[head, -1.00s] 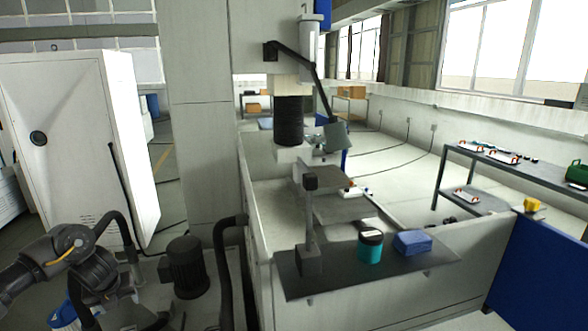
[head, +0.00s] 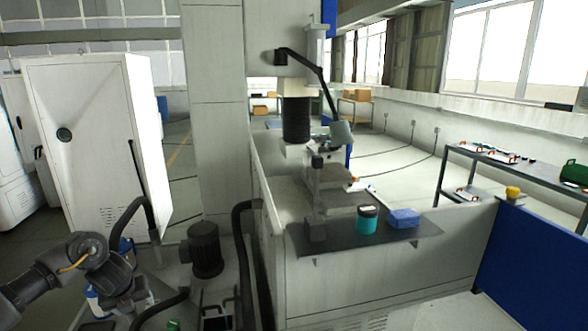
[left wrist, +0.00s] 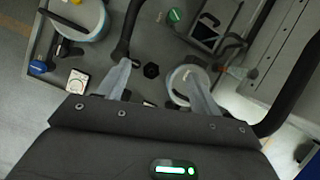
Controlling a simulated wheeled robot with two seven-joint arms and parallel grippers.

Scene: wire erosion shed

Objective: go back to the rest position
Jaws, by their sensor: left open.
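My left arm comes in at the lower left of the head view, dark grey and bent. Its left gripper (head: 128,298) hangs low beside the machine, partly hard to make out there. In the left wrist view the left gripper (left wrist: 158,90) has two pale fingers spread wide apart, with nothing between them but a small black hexagonal piece (left wrist: 151,70) on the surface below. A round whitish container (left wrist: 184,84) lies beneath the right finger, and I cannot tell whether they touch. My right gripper is not in view.
A black motor (head: 206,250) and a thick dark hose (head: 243,260) stand close to my left arm. The machine's dark shelf (head: 420,232) holds a teal jar (head: 367,219) and a blue block (head: 404,218). A white cabinet (head: 95,140) stands behind.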

